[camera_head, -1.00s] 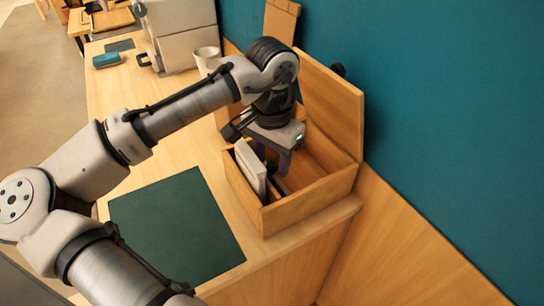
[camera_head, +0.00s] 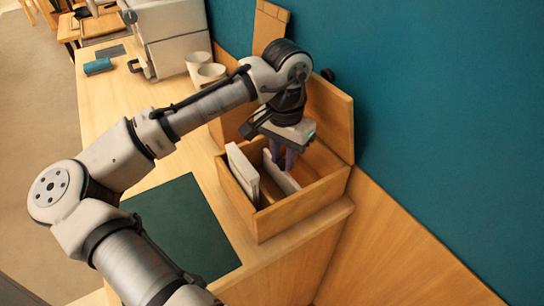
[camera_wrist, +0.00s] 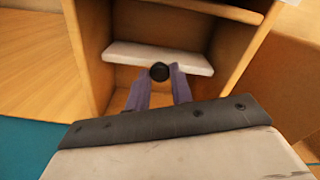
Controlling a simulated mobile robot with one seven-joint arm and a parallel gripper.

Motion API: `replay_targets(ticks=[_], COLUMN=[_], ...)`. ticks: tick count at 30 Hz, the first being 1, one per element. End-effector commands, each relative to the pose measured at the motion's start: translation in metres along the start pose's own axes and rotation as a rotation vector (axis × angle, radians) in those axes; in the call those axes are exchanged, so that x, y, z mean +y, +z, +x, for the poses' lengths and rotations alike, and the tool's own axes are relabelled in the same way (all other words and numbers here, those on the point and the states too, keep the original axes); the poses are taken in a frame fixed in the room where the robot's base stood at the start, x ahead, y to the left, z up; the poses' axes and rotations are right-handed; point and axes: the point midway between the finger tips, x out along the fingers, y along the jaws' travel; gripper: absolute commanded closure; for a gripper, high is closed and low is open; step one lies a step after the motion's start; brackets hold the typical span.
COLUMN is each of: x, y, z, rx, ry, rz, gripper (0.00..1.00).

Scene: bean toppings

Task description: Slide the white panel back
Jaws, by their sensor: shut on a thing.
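A wooden box (camera_head: 300,211) with its lid raised stands on the counter. Inside it a white panel (camera_head: 281,173) stands across the middle, partly hidden by my gripper (camera_head: 284,163). In the wrist view, the panel (camera_wrist: 130,51) spans the box between its side walls, with a dark round knob (camera_wrist: 160,72) in front of it. My gripper's purple fingers (camera_wrist: 159,82) reach down into the box, one on each side of the knob, shut on it. Another white panel (camera_head: 243,172) stands at the box's left side, apart from the first.
A dark green mat (camera_head: 183,229) lies in front of the box. White cups (camera_head: 209,73) and a grey machine (camera_head: 170,35) stand farther along the counter. The teal wall (camera_head: 435,110) is close behind the open lid (camera_head: 332,118).

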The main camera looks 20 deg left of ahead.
Motion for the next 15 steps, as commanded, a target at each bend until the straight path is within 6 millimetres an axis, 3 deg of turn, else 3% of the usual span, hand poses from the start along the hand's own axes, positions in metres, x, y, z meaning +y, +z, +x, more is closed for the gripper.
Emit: replay_targets(ticks=[8, 9, 13, 15], x=[0.0, 0.0, 0.0001, 0.0001], y=[-0.0012, -0.0011, -0.001, -0.001], z=[-0.0001, -0.0001, -0.0001, 0.0], rx=[0.0, 0.0, 0.0, 0.0], ry=[-0.001, -0.001, -0.001, -0.001], rz=[-0.003, -0.003, -0.003, -0.002], gripper=[1.0, 0.75, 0.58, 0.55])
